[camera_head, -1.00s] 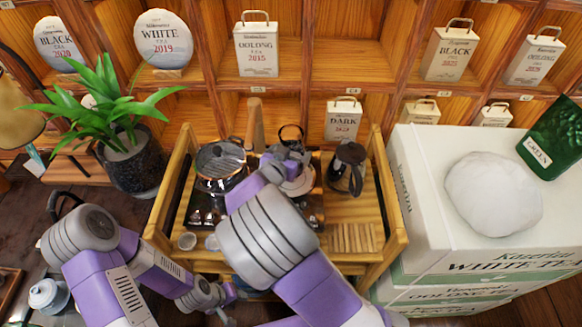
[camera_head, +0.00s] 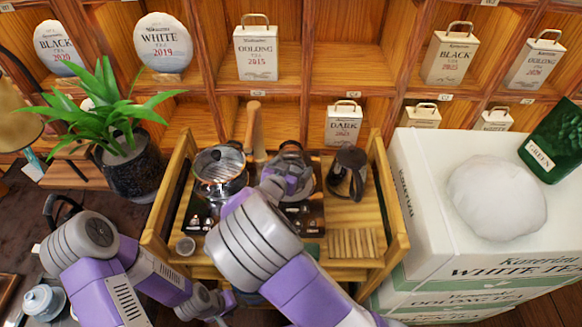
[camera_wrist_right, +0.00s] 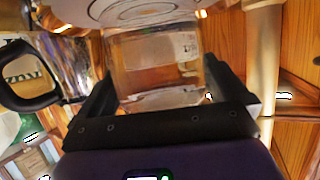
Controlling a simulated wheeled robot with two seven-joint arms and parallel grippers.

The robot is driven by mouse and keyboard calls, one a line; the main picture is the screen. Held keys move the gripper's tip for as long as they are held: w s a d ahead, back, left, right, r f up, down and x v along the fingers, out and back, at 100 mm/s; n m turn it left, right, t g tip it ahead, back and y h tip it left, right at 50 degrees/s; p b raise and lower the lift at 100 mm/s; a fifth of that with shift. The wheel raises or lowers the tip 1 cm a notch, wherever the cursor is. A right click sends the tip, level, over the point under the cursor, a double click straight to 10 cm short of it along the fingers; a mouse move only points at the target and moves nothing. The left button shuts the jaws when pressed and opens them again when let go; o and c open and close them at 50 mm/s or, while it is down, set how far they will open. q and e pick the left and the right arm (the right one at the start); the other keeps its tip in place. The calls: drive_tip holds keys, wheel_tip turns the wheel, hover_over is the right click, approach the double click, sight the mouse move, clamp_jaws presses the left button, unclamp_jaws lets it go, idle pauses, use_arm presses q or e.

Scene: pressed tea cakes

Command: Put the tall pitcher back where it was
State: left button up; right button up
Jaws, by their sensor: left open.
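A clear glass pitcher (camera_wrist_right: 158,65) fills the space between the two dark fingers of my right gripper (camera_wrist_right: 165,85) in the right wrist view, and the gripper looks shut on it. In the head view this glass vessel (camera_head: 291,158) is over the middle of the wooden stand, partly hidden by my right gripper (camera_head: 280,186). Another glass pitcher with a black handle (camera_head: 347,172) stands to its right and also shows in the wrist view (camera_wrist_right: 30,80). My left gripper (camera_head: 212,302) is open and empty, low in front of the stand.
A glass and metal kettle (camera_head: 220,172) stands left on the wooden stand (camera_head: 394,205). A wooden post (camera_head: 255,128) rises behind. White boxes (camera_head: 425,175) stand right; a potted plant (camera_head: 132,172) is left.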

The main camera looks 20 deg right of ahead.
drive_tip(key=shift+f+b, duration=0.1)
drive_tip(key=shift+b, duration=0.4)
drive_tip(key=p+v, duration=0.3)
drive_tip(key=v, duration=0.3)
drive_tip(key=shift+s+a+r, duration=0.15)
drive_tip(key=shift+a+r, duration=0.15)
drive_tip(key=shift+s+a, duration=0.15)
drive_tip(key=shift+s, duration=0.1)
drive_tip(key=shift+c, duration=0.4)
drive_tip(key=p, duration=0.1)
drive_tip(key=h+p, duration=0.1)
drive_tip(key=p, duration=1)
approach(295, 149)
drive_tip(key=shift+w+d+t, duration=0.3)
drive_tip(key=shift+d+t, duration=0.1)
drive_tip(key=shift+d, duration=0.35)
drive_tip(key=x, duration=0.4)
drive_tip(key=f+x, duration=0.1)
drive_tip(key=x, duration=0.1)
drive_tip(key=shift+w+b, duration=0.25)
drive_tip(key=shift+b, duration=0.1)
drive_tip(key=shift+w+d+f, duration=0.2)
drive_tip(key=shift+w+d, duration=0.05)
drive_tip(key=shift+w, duration=0.15)
drive_tip(key=shift+r, duration=0.1)
clamp_jaws()
